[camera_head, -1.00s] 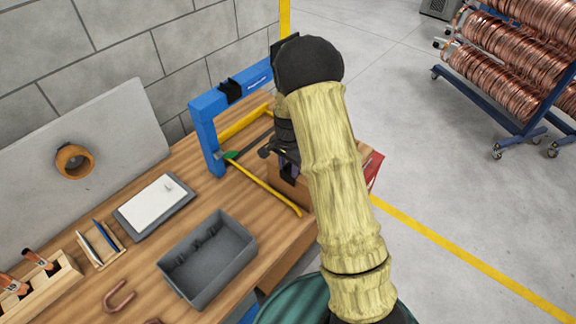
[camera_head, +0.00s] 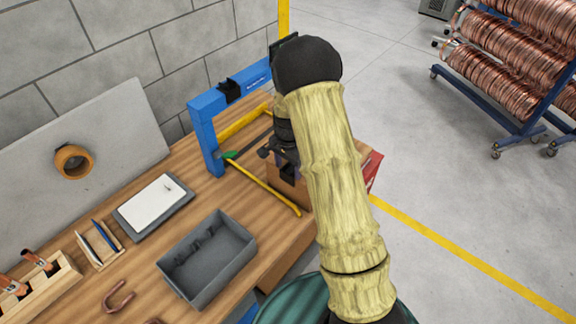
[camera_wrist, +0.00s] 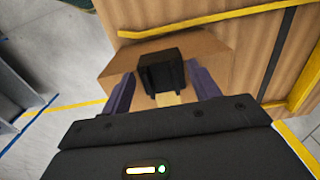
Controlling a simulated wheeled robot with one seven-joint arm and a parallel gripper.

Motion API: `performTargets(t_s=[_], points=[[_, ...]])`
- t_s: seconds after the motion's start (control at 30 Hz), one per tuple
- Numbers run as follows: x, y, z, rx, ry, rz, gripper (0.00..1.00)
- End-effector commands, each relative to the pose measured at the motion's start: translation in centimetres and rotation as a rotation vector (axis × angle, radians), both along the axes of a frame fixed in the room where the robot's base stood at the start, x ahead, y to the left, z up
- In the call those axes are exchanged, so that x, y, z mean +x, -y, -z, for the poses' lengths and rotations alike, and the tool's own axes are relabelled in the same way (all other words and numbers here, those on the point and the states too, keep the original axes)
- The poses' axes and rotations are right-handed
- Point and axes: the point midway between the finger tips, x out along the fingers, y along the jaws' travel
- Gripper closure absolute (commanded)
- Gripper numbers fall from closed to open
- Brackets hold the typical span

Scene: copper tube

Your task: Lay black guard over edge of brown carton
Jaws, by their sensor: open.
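The brown carton (camera_wrist: 209,57) stands on the wooden bench in the wrist view; in the head view its brown side (camera_head: 288,190) shows partly behind my arm. The black guard (camera_wrist: 161,73) is at the carton's near edge in the wrist view, between my two purple fingers. My gripper (camera_wrist: 160,88) is open, with a finger on each side of the guard and visible gaps. I cannot tell whether the guard rests fully on the edge. In the head view my arm hides most of the gripper and guard.
A grey bin (camera_head: 207,262), a tablet (camera_head: 153,203) and a wooden rack (camera_head: 40,283) occupy the bench to the left. Open floor lies to the right.

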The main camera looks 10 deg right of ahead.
Motion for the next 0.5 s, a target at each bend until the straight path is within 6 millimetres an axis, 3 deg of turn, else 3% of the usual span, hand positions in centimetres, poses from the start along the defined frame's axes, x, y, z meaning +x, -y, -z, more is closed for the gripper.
performTargets(t_s=[0.27, 0.5], points=[[0.1, 0.0, -0.8, 0.0, 0.004, -0.001, 0.39], [0.1, 0.0, -4.4, 0.0, 0.006, -0.001, 0.39]])
